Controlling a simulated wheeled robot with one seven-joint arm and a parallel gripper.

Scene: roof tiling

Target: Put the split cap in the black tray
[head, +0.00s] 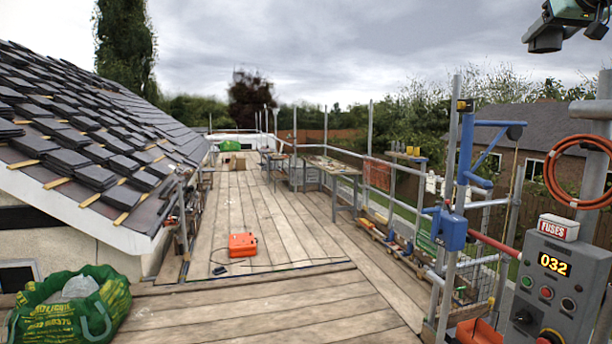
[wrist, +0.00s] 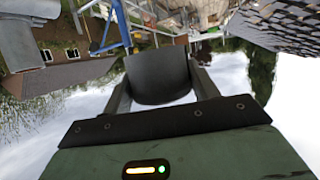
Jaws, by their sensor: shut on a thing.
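A dark grey, curved piece, which looks like the split cap (wrist: 160,72), is between the two fingers of my gripper (wrist: 162,88) in the wrist view. My gripper is shut on it and holds it in the air, with sky around it. The wrist picture is upside down. In the head view only part of my arm shows at the top right corner, and the cap is not seen there. I cannot make out the black tray in either view.
An orange case (head: 243,245) sits on the plank deck (head: 290,310). A green bag (head: 68,308) is at the lower left, below the tiled roof (head: 75,130). A fuse box (head: 562,280) and a blue hoist (head: 468,185) stand right. Workbenches (head: 330,166) are farther back. The deck's middle is mostly clear.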

